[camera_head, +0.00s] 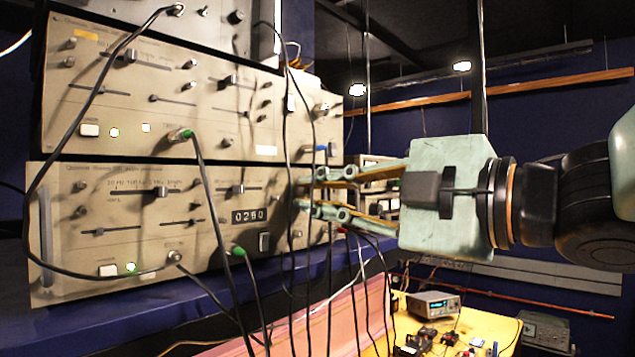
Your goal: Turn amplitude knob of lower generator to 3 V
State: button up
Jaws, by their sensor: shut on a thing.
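The lower generator (120,230) is a beige panel with sliders, small knobs, a lit green lamp and a dark counter window (248,216) that seems to read 0260. My gripper (301,193) reaches in from the right, its fingers level and pointing left at the right part of this panel. The fingertips are closed on a small knob there, one above and one below it. The knob is mostly hidden by the fingertips, so its pointer and scale cannot be read. I cannot confirm its label.
An upper generator (85,105) sits directly above, with another unit over it. Dark cables (212,200) hang across the panels, some close to my fingers. A yellow bench (470,328) with a small instrument (433,304) lies below right.

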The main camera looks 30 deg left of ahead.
jog(key=shift+m+p, duration=0.6)
jog(key=shift+m, duration=0.5)
jog(key=o, duration=0.8)
jog(key=shift+o, duration=0.2)
jog(key=shift+d, duration=0.2)
jog(key=s+d, duration=0.2)
jog(key=d, duration=0.9)
jog(key=shift+d, duration=0.15)
dwell(0.4)
